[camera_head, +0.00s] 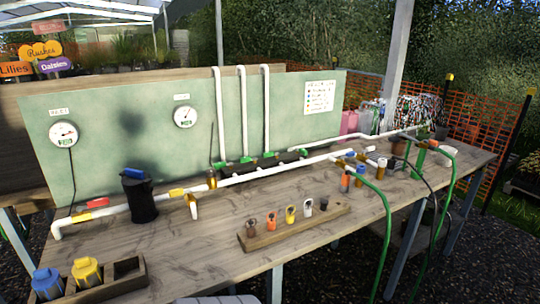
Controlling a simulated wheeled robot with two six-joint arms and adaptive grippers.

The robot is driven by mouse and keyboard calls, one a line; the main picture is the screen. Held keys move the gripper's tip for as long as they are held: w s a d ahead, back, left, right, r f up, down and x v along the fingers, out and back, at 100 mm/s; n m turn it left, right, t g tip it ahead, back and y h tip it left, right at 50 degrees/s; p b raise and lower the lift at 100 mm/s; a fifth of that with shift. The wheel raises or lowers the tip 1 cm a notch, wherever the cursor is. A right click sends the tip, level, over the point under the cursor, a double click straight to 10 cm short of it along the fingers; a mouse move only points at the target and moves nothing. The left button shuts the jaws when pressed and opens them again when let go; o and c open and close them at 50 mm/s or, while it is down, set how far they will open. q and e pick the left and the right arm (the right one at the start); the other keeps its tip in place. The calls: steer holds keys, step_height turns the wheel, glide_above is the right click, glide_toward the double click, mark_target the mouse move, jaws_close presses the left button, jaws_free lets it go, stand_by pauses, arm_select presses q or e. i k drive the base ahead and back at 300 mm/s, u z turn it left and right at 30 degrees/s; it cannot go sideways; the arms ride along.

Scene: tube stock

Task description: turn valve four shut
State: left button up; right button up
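A white pipe (262,173) runs along the bench with several valves and fittings on it. On the left part are a red and yellow fitting (97,203) and a yellow-handled valve (177,193). Green fittings (247,160) sit at the feet of three upright pipes. At the right, a cluster of outlets has a yellow piece (340,162), a blue piece (360,170) and an orange piece (345,182). No number is readable, so I cannot tell which valve is four or how its handle stands. Neither gripper is in view.
A black canister (138,196) with a blue top stands on the bench. A wooden rack (290,232) holds several coloured tags. A wooden box (120,277) at front left holds blue and yellow caps. Green hoses (386,215) hang over the front right edge. Bare wood lies mid-bench.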

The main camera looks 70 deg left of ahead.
mark_target(303, 151)
steer(key=k, duration=0.3)
steer(key=u, duration=0.95)
